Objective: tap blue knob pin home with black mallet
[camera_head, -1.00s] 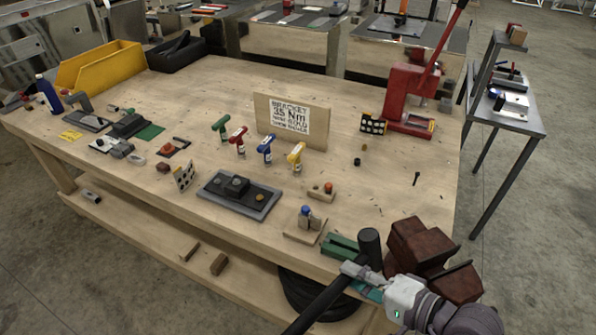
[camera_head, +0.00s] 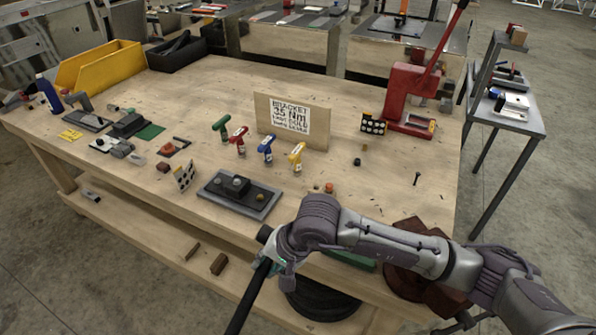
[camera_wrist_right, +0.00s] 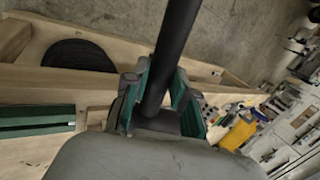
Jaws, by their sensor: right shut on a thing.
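The black mallet (camera_head: 250,297) is in my right gripper (camera_head: 268,264), which is shut on its handle at the front edge of the bench. Its head shows just above the gripper, partly hidden by my wrist. In the right wrist view, the dark handle (camera_wrist_right: 176,48) runs up between the green-padded fingers of the right gripper (camera_wrist_right: 158,95). The blue knob pin and its small wooden block are hidden behind my right arm in the head view, and I cannot make them out in the wrist view. My left gripper is not in view.
A dark plate fixture (camera_head: 238,194) lies left of my right wrist. Several coloured-handled tools stand before the sign board (camera_head: 291,120). A red press (camera_head: 408,95) stands at the back right. The bench's right middle is mostly clear.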

